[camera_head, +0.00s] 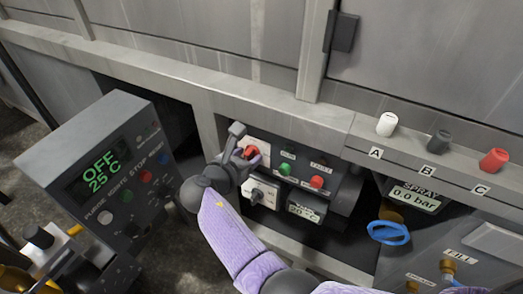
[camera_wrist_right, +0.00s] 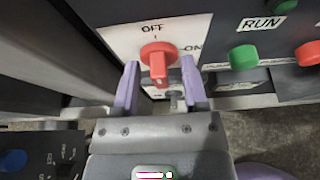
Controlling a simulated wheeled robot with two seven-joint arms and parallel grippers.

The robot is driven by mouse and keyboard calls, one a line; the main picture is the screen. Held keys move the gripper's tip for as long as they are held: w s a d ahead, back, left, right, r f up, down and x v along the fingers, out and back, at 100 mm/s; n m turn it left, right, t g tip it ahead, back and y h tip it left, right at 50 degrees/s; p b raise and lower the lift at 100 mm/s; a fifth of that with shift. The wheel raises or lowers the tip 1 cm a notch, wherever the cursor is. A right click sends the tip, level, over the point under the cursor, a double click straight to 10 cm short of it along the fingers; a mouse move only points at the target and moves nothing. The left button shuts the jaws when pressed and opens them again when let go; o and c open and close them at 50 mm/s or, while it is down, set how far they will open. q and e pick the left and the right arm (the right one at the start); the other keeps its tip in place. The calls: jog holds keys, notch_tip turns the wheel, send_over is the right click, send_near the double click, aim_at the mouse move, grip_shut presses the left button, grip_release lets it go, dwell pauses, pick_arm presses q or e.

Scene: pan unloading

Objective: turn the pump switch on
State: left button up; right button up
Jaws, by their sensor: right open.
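A red rotary switch (camera_head: 250,152) sits on a white plate on the recessed panel. It also shows in the right wrist view (camera_wrist_right: 158,58), with OFF printed above it and ON to its right. Its grip bar stands upright in that view, in line with OFF. No word "pump" can be read on it. My right gripper (camera_wrist_right: 159,72) is open, with one finger on each side of the red knob. Whether the fingers touch it cannot be told. In the head view the right gripper (camera_head: 242,148) partly covers the switch.
A green button (camera_head: 286,169) and a red button (camera_head: 317,182) are right of the switch. A second plate with a dark knob (camera_head: 256,197) is below. A control box (camera_head: 100,170) reading OFF 25 C stands left. A steel ledge (camera_head: 280,115) runs above.

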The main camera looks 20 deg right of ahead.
jog(key=shift+f, duration=0.1)
grip_shut()
pick_arm(q)
jog(key=shift+a+f, duration=0.1)
jog(key=shift+a, duration=0.15)
jog(key=shift+s, duration=0.1)
